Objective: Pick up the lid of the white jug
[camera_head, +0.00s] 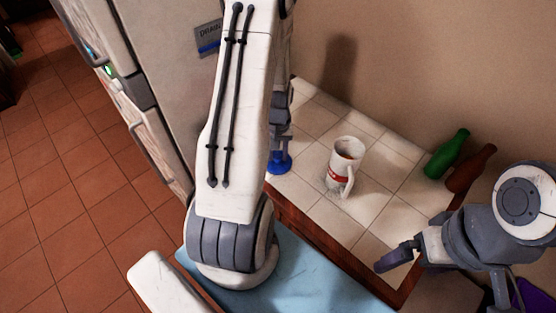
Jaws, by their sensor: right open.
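The white jug (345,167) stands upright on the tiled counter, with a red band low on its side and its handle towards the front right. Its top looks open, with a brownish inside. A small blue round piece (279,164) is at the counter's left edge; I cannot tell if it is the lid. My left gripper (281,143) points down right at this blue piece, partly hidden by my arm, and its fingers are too small to read. My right gripper (385,263) is open and apart from the jug, near the counter's front right corner.
A green bottle (447,154) and a brown bottle (470,168) lean or lie at the counter's right, near the wall. A light blue surface (310,280) is below the counter's front edge. Bare tiles surround the jug. Red floor tiles (80,170) are at left.

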